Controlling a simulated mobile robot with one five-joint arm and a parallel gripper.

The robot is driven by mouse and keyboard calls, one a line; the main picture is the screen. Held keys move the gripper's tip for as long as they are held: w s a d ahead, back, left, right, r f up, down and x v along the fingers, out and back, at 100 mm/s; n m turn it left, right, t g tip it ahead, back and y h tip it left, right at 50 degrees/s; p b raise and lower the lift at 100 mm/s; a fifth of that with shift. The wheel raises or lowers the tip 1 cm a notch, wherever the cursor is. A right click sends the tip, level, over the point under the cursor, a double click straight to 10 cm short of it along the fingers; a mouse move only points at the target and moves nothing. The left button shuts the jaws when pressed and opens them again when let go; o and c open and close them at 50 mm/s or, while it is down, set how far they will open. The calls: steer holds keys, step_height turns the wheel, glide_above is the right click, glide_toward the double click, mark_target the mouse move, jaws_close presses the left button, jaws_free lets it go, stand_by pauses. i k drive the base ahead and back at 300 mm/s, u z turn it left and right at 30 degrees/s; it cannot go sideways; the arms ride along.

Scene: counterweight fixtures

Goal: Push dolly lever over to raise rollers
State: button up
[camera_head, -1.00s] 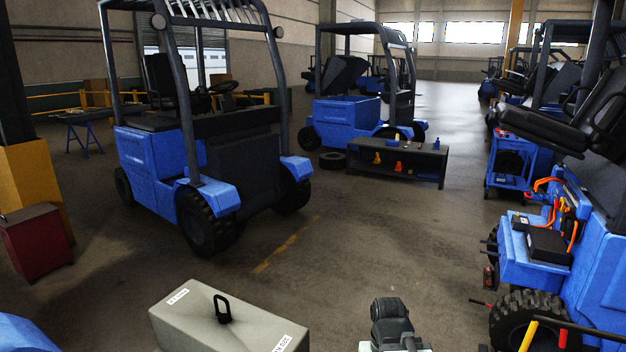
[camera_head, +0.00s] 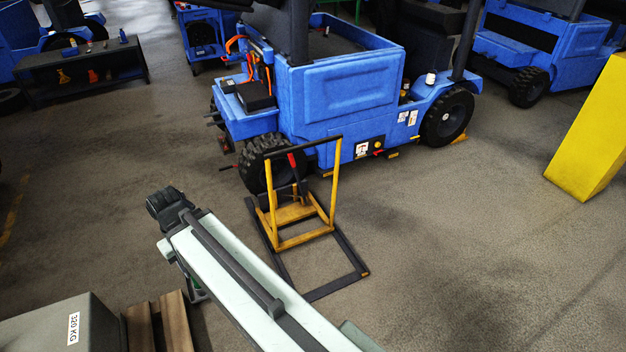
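A lever with a red grip (camera_head: 292,162) rises, slightly tilted, inside the yellow frame. No rollers can be made out. My pale arm reaches from the bottom edge up and left. Its dark end, where I take my gripper (camera_head: 168,204) to be, is left of the dolly and apart from it. Its fingers cannot be made out.
A blue forklift (camera_head: 345,90) stands just behind the dolly. A grey block marked 320 KG (camera_head: 45,325) and a wooden pallet (camera_head: 175,320) are at bottom left. A yellow pillar (camera_head: 595,135) stands at right. The floor right of the dolly is clear.

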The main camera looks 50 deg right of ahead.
mark_target(292, 160)
steer(key=z, duration=1.3)
